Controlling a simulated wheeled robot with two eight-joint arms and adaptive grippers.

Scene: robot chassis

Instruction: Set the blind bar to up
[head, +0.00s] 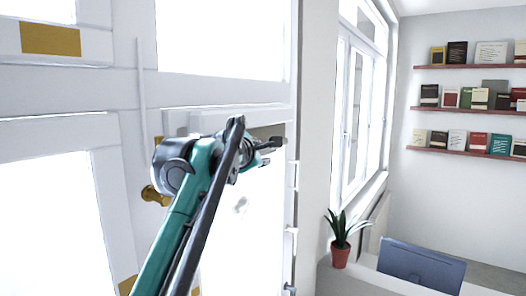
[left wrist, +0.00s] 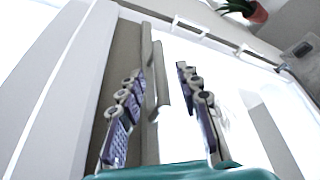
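A short beige blind (head: 268,131) hangs at the top of a window pane in the white door, behind my left gripper. In the left wrist view the blind's beige cloth (left wrist: 122,60) ends at a long grey-beige bar (left wrist: 147,50) with a raised piece (left wrist: 161,90). My left gripper (head: 274,146) is in front of the blind's lower edge. In the left wrist view its two fingers (left wrist: 162,105) are spread apart, with the bar between them. I cannot tell whether either finger touches it. My right gripper is not in view.
A potted plant (head: 341,240) stands on a white ledge at the right, near a blue chair back or screen (head: 420,265). Shelves with books (head: 468,97) are on the far wall.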

